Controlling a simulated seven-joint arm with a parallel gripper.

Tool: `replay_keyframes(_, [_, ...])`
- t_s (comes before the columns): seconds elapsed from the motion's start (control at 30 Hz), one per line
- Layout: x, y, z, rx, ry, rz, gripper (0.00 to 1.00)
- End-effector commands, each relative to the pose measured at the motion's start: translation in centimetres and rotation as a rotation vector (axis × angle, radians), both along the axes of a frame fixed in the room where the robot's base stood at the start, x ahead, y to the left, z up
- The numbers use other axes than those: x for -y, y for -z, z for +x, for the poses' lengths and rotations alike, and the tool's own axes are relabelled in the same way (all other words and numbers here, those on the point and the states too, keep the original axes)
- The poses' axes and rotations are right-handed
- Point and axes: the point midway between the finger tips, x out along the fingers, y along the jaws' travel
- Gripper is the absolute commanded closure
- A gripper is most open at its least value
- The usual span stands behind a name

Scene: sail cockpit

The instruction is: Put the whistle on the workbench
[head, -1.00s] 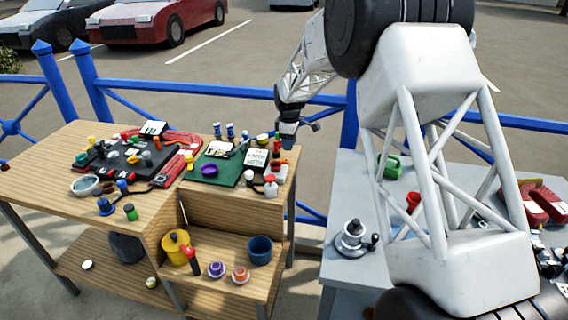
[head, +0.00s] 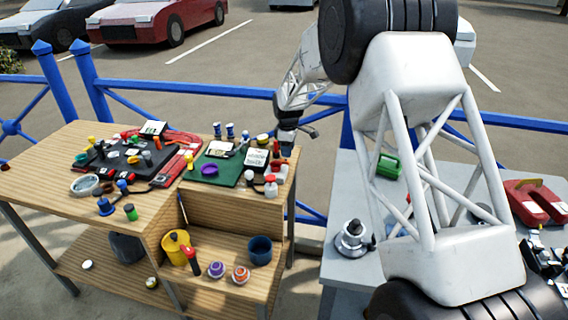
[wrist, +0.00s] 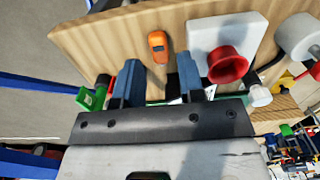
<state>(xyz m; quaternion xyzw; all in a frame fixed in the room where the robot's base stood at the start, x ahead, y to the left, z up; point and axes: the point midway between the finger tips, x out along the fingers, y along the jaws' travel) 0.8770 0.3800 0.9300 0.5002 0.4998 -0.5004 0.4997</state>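A small orange object with a dark opening (wrist: 158,46), which looks like the whistle, lies on a wooden surface in the wrist view, just beyond my fingertips. My gripper (wrist: 160,76) is open, its two blue fingers apart, with no object clearly held. In the head view my gripper (head: 287,138) is over the right back edge of the wooden bench (head: 60,180); the whistle is too small to make out there. A grey table (head: 345,185) stands to the right, partly hidden by my arm. I cannot tell which of these is the workbench.
Beside the orange object are a white block (wrist: 226,32), a red cup-like piece (wrist: 228,64) and a green piece (wrist: 92,97). The wooden bench is crowded with small items. A green box (head: 388,166) and metal device (head: 351,238) stand on the grey table. A blue railing (head: 240,92) runs behind.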

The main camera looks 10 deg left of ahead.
Motion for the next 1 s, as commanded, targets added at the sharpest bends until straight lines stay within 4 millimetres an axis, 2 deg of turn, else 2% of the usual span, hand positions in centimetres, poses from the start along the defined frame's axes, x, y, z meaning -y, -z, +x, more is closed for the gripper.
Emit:
replay_keyframes(0.27, [0.0, 0.2, 0.0, 0.000, 0.000, 0.000, 0.64])
replay_keyframes(0.7, [0.1, 4.4, 0.3, 0.000, 0.000, 0.000, 0.64])
replay_keyframes(1.0, [0.1, 5.2, 0.3, 0.001, 0.000, 0.000, 0.64])
